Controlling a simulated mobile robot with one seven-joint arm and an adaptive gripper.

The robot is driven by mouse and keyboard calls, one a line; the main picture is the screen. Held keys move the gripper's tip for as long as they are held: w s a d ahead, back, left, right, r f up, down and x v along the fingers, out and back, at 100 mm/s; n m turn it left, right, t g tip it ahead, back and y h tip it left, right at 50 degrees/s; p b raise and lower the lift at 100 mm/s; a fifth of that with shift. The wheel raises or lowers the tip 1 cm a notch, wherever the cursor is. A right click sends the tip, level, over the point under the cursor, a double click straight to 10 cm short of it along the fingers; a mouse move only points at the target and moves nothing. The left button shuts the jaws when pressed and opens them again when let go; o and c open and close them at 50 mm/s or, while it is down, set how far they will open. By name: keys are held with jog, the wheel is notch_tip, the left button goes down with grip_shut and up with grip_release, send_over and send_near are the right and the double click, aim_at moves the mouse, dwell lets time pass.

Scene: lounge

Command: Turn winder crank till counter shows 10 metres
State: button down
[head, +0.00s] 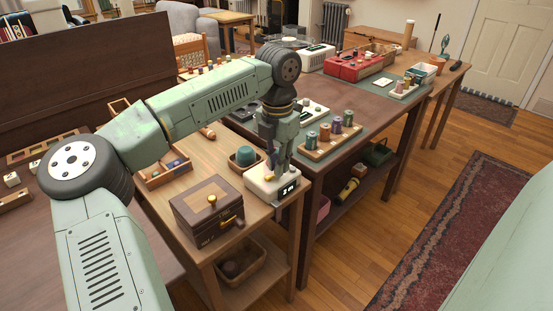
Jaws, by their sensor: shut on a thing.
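The winder (262,186) is a small cream-white box at the front right corner of the light wooden table. Its dark counter display (288,189) faces the front right and shows pale characters, too small to read surely. My gripper (277,170) points down over the winder and is shut on its crank. The crank is mostly hidden by the fingers, so its angle cannot be told.
A dark wooden box (205,213) with brass fittings stands left of the winder. A teal round item (245,155) sits behind it. A rack of thread spools (331,140) stands on the darker table to the right. Floor is clear beyond the tables.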

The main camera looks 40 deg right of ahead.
jog(key=m, duration=0.3)
jog(key=shift+s+a+m, duration=0.25)
jog(key=shift+s+m, duration=0.05)
jog(key=shift+m, duration=0.1)
jog(key=m, duration=0.3)
jog(key=shift+s+a+m+p, duration=0.2)
jog(key=shift+a+m+p, duration=0.1)
jog(key=m, duration=0.3)
jog(key=shift+s+a+m, duration=0.1)
jog(key=shift+a+m, duration=0.2)
jog(key=shift+a, duration=0.05)
jog(key=shift+a+m, duration=0.2)
jog(key=shift+m, duration=0.65)
jog(key=shift+a+m, duration=0.2)
jog(key=shift+m, duration=0.65)
jog(key=c, duration=1.6)
grip_release()
jog(key=shift+o, duration=0.2)
